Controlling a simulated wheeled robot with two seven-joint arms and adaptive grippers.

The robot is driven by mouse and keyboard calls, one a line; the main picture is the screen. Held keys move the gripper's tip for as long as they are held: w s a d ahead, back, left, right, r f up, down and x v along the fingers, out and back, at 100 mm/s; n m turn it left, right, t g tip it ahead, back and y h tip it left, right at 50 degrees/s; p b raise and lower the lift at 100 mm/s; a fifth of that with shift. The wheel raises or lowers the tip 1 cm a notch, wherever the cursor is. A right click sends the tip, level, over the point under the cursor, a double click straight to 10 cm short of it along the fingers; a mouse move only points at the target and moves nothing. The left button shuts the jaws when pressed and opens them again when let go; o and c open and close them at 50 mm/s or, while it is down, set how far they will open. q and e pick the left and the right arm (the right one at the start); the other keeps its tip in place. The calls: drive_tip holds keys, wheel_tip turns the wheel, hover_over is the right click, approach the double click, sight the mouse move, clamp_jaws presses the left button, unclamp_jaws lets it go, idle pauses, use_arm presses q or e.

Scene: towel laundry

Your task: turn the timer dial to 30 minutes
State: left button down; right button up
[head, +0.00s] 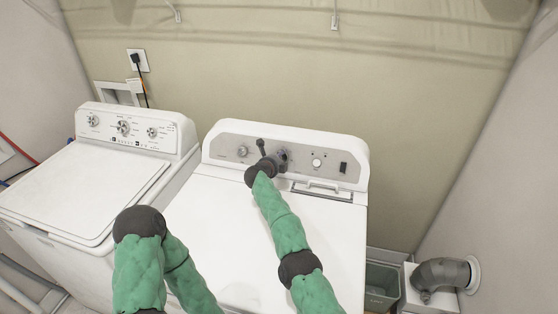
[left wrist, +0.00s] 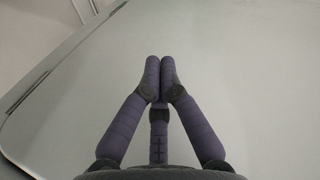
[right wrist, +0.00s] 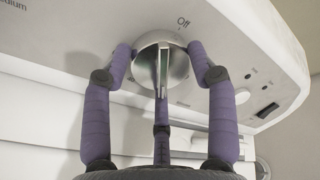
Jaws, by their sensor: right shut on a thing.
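The timer dial (right wrist: 150,62) is a round silver knob with a raised central ridge, on the grey control panel of the right-hand machine. In the right wrist view its ridge stands nearly upright, and the word "Off" is printed just above and right of it. My right gripper (right wrist: 160,50) is shut on the dial, one finger on each side of its rim. In the head view the right gripper (head: 282,156) reaches the panel and partly covers the dial. My left gripper (left wrist: 160,62) is shut and empty over a white surface; the head view does not show it clearly.
The panel of the right machine (head: 205,225) also carries a left knob (head: 242,151), a smaller knob (head: 317,162) and a dark switch (head: 343,168). A second white machine (head: 75,190) stands at left. A grey bin (head: 380,285) and vent pipe (head: 440,274) are at right.

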drive_tip(key=shift+d+f, duration=0.1)
drive_tip(key=shift+f, duration=0.15)
drive_tip(key=o, duration=1.2)
drive_tip(key=shift+c, duration=0.2)
drive_tip(key=shift+r, duration=0.1)
drive_tip(key=shift+s+r, duration=0.1)
drive_tip(key=shift+s+r, duration=0.1)
drive_tip(key=v, duration=1.1)
drive_tip(key=shift+s, duration=0.3)
drive_tip(key=shift+a, duration=0.2)
